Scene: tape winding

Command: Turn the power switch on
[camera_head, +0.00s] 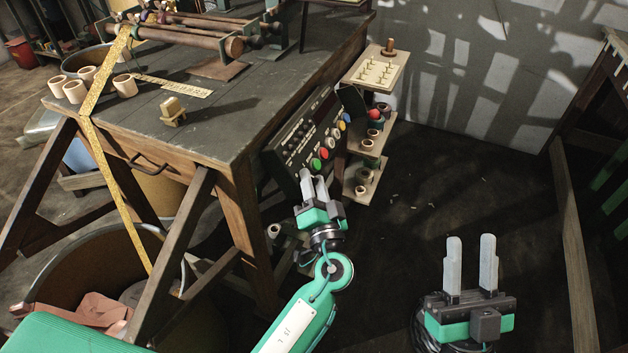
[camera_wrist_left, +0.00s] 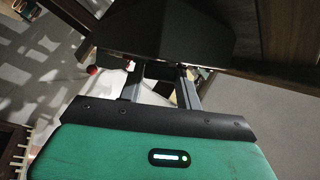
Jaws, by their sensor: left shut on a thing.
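The dark control panel (camera_head: 303,140) is fixed to the table's side, with green, red, white, yellow and blue buttons and rows of small knobs. My left gripper (camera_head: 313,182) is at the panel's lower edge, shut on a small part there that its fingers hide, most likely the power switch. In the left wrist view, the fingers (camera_wrist_left: 160,88) reach up to the underside of a dark box, the panel (camera_wrist_left: 165,30). The switch's position cannot be seen. My right gripper (camera_head: 470,265) is open and empty, apart from the panel at the lower right.
A shelf stand (camera_head: 355,160) with a red ball (camera_head: 373,114) is close right of the panel. The floor beyond it is mostly clear.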

